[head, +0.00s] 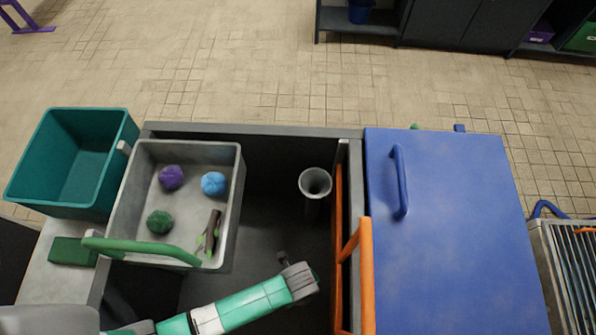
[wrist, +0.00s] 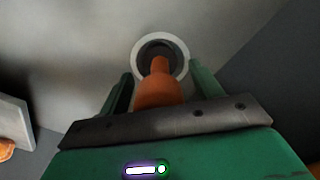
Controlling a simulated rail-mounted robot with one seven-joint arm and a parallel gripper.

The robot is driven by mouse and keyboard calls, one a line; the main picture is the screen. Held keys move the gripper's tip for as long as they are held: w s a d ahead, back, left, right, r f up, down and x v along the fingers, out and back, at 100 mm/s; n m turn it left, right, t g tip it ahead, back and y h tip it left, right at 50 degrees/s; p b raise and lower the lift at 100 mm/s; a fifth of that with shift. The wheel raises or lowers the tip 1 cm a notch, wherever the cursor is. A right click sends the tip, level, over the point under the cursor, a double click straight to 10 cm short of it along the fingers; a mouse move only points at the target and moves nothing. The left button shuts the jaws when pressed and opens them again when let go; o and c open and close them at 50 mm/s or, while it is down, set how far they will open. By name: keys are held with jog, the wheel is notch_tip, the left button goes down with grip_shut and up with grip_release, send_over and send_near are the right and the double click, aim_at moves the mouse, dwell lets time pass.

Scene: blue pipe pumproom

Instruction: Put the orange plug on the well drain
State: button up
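The orange plug (wrist: 158,92) shows in the wrist view between the two green fingers of my gripper (wrist: 160,72), which look closed on it. Its narrower end points away from the camera. A pale round ring with a dark centre (wrist: 181,51), looking like the drain opening, lies beyond the plug, whose tip overlaps it in the picture. I cannot tell whether they touch. In the head view my gripper (head: 302,281) is low over the dark well (head: 272,215). A grey flared pipe (head: 315,183) stands farther back there. The plug is hidden in the head view.
A grey tray (head: 190,245) with coloured balls and a twig sits left of the well. A teal bin (head: 75,160) stands farther left. Orange rails (head: 366,275) and a blue lid (head: 450,230) bound the right side.

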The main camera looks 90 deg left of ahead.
jog(key=shift+r+p, duration=1.7)
jog(key=shift+r, duration=2.2)
